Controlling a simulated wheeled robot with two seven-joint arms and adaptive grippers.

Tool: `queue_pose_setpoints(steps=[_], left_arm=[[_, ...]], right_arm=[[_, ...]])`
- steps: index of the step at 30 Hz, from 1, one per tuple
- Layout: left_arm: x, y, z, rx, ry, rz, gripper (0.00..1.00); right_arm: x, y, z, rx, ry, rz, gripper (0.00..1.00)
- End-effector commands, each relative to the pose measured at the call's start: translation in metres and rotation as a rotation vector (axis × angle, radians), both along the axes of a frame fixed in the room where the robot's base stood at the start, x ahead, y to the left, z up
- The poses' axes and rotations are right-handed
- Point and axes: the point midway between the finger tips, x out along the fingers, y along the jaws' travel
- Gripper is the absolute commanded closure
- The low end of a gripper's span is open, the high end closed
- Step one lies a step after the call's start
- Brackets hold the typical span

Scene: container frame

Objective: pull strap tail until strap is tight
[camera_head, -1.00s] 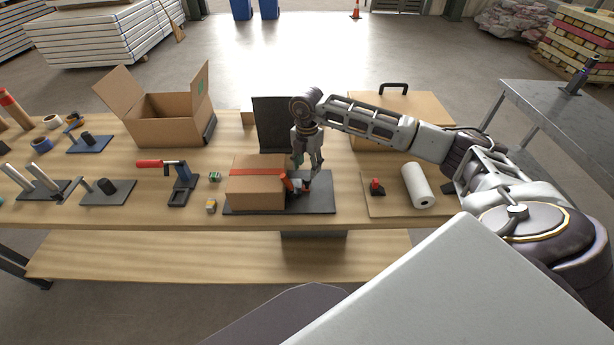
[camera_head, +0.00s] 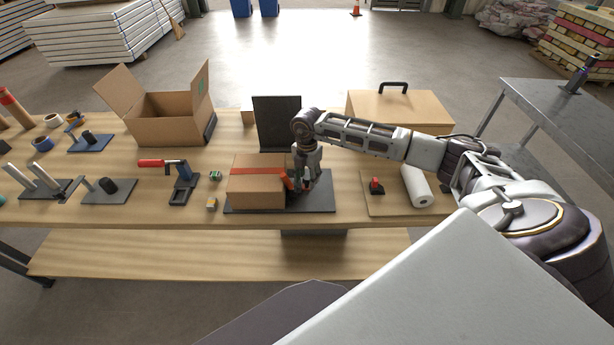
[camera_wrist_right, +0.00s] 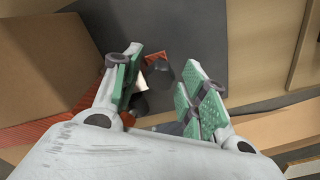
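A brown cardboard box (camera_head: 256,191) sits on a dark plate (camera_head: 320,203) on the workbench. A red-orange strap (camera_head: 262,171) runs across the box top and down its right side; it also shows in the wrist view (camera_wrist_right: 45,124). My right gripper (camera_head: 303,184) is low at the box's right side, over the plate. In the wrist view, my right gripper (camera_wrist_right: 162,88) is open, its green-padded fingers apart. A dark buckle-like part (camera_wrist_right: 160,73) and a bit of orange strap show between and beyond them. The strap's tail end is largely hidden. My left gripper is not in view.
An upright dark panel (camera_head: 277,124) stands behind the box. An open carton (camera_head: 170,128) is at back left, and a red-handled clamp (camera_head: 180,183) is left. A white roll (camera_head: 417,186) lies on a board at right. The bench front is clear.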

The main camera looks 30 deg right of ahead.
Motion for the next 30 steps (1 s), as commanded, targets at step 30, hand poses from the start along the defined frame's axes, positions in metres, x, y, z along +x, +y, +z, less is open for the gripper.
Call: queue_pose_setpoints(steps=[30], left_arm=[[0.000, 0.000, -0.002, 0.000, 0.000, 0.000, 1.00]], right_arm=[[-0.021, -0.036, 0.000, -0.004, 0.001, -0.003, 1.00]])
